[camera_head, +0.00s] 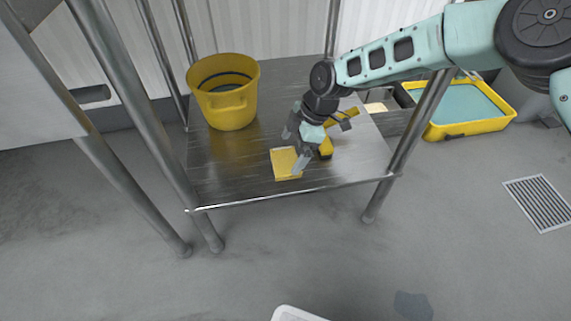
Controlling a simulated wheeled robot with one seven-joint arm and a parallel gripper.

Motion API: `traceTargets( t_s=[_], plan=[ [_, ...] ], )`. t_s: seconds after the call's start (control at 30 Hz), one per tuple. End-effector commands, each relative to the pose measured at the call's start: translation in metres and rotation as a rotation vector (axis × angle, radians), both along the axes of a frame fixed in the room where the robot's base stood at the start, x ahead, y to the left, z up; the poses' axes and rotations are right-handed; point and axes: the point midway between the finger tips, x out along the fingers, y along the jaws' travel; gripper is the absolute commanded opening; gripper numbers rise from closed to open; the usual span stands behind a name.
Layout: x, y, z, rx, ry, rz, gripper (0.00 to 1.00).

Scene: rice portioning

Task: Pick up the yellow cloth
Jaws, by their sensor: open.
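The yellow cloth (285,164) is a small flat folded piece lying on the steel shelf (235,180) near its front edge. My gripper (293,152) reaches in from the upper right and is open. Its fingers are over and beside the cloth, one toward the front right edge of the cloth and one farther back to the left. I cannot tell whether a finger touches the cloth. Part of the cloth's right side is hidden by the gripper.
A yellow bucket (232,112) stands on the shelf to the left. Steel posts (405,145) rise at the shelf's corners. Another yellow item (326,148) shows just behind the gripper. A yellow tub (465,128) stands at the right. A floor drain (541,202) lies at far right.

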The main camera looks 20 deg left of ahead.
Motion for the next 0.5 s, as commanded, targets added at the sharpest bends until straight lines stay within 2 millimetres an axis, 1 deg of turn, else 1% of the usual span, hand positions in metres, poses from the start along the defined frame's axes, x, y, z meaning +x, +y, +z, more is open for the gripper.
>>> traceTargets(
  t_s=[0.03,0.1,0.17,0.23,0.43,0.47,0.5],
  plan=[
    [-0.003,0.003,-0.013,-0.001,0.001,0.002,1.0],
    [-0.005,0.007,-0.023,-0.001,0.001,0.002,1.0],
    [-0.006,0.01,-0.03,0.0,0.0,0.001,1.0],
    [-0.007,0.012,-0.033,0.0,0.0,0.001,1.0],
    [-0.007,0.012,-0.032,0.0,-0.001,0.0,1.0],
    [-0.007,0.012,-0.032,0.0,0.0,0.0,0.97],
    [-0.007,0.012,-0.032,0.0,0.0,0.0,0.86]
  ],
)
